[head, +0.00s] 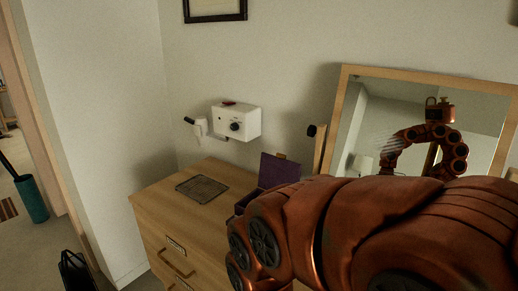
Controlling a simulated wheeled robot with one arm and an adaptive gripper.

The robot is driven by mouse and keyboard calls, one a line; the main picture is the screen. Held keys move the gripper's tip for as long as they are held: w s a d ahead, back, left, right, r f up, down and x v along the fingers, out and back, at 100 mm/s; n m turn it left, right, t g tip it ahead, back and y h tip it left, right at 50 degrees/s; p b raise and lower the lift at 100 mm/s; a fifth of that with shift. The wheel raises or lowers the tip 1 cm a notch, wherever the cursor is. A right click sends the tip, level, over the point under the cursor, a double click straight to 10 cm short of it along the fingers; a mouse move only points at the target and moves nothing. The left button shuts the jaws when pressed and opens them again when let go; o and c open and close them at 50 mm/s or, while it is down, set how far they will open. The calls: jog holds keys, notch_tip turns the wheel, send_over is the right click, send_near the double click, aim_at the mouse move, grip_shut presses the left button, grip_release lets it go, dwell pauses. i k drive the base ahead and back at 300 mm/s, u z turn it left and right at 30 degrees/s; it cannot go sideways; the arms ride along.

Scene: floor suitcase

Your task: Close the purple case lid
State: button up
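The purple case stands on top of the wooden dresser, in the middle of the head view. Its lid (279,170) is raised, standing roughly upright. A small part of the case's base (243,203) shows below the lid at the left. The rest of the case is hidden behind my large orange-red arm, which fills the lower right. My gripper is not in view directly, and I cannot tell where it is relative to the lid.
The dresser (150,205) has a dark mesh mat (202,189) on its top, left of the case. A white box (236,121) is mounted on the wall above. A wood-framed mirror (375,110) stands behind my arm and reflects it.

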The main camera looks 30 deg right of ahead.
aim_at(274, 171)
jog(key=z, duration=0.55)
jog(key=k, duration=1.25)
jog(key=u, duration=0.15)
jog(key=i, duration=0.55)
jog(key=u, duration=0.75)
jog(key=i, duration=1.55)
jog(key=z, duration=0.85)
